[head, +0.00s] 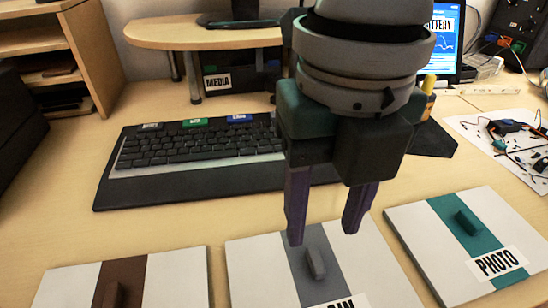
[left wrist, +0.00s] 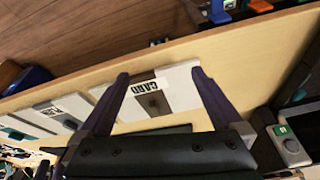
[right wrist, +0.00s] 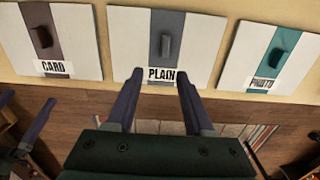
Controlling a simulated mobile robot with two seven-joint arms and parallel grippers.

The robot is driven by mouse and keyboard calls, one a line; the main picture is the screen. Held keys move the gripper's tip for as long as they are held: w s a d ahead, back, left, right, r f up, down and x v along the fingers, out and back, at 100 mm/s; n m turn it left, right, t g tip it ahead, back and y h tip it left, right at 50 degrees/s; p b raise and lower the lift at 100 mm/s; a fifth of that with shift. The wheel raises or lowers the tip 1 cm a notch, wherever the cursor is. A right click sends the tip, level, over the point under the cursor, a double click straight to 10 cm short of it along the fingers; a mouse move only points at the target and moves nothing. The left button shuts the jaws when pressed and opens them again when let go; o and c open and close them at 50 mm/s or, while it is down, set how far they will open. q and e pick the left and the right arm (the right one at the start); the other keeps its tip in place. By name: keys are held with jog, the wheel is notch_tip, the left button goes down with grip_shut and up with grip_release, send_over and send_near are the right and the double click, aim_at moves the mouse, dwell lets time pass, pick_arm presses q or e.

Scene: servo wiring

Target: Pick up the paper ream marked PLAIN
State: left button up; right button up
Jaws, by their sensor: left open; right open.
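The PLAIN ream (head: 270,265) is a flat white pack with a grey band and a raised grey grip block (head: 315,262); its label is partly cut off at the bottom of the head view. It shows whole in the right wrist view (right wrist: 135,40), label readable. My right gripper (head: 325,230) is open and empty, fingers down, appearing over the grey band near the block; contact is not visible. My left gripper (left wrist: 160,73) is open and empty, with the CARD ream (left wrist: 180,85) showing between its fingers. It is outside the head view.
The brown-banded CARD ream (head: 180,275) lies left of PLAIN, and the teal-banded PHOTO ream (head: 430,240) lies right, with narrow gaps between. A keyboard (head: 200,145) on a dark mat lies behind. A monitor stand (head: 200,35), laptop (head: 447,40) and loose electronics (head: 515,130) are farther back.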

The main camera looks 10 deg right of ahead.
aim_at(321, 270)
jog(key=f, duration=0.2)
jog(key=f+b, duration=0.1)
jog(key=shift+w+d+f, duration=0.1)
jog(key=shift+d+f, duration=0.15)
jog(key=shift+f, duration=0.15)
jog(key=f, duration=0.2)
jog(key=f+b, duration=0.1)
jog(key=f, duration=0.2)
jog(key=shift+d+f+b, duration=0.2)
jog(key=shift+f+b, duration=0.05)
jog(key=shift+b, duration=0.05)
pick_arm(q)
jog(key=f, duration=0.2)
jog(key=shift+d+f, duration=0.25)
jog(key=shift+f, duration=0.1)
pick_arm(e)
jog(key=shift+r, duration=0.1)
jog(key=c, duration=0.3)
grip_shut()
